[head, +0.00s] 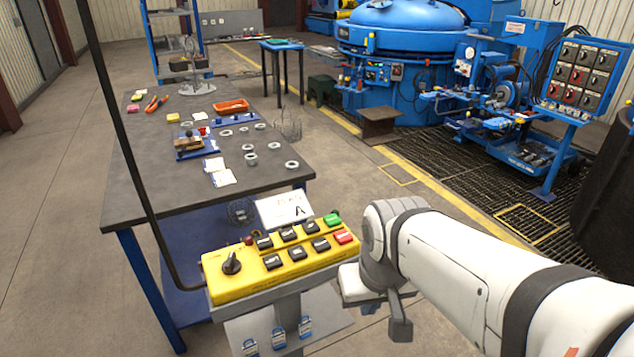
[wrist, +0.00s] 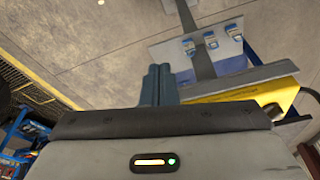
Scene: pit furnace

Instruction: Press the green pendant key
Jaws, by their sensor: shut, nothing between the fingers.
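The yellow pendant box (head: 215,284) sits on a grey stand in the head view. Its green key (head: 332,219) is at the box's far right corner, just behind the red key (head: 344,237). My gripper (wrist: 157,72) is shut and empty in the wrist view. In the head view my arm comes in from the right and its end is beside the right end of the box, apart from the green key. The yellow box also shows at the right of the wrist view (wrist: 250,97), seen at its side. The green key is hidden there.
Several black keys and a black rotary knob (head: 232,263) share the pendant's face. A white card marked A (head: 284,209) stands behind it. A thin dark pole rises at its left. A dark workbench (head: 150,190) with rings and tools lies beyond. Blue padlocks (head: 278,338) hang below.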

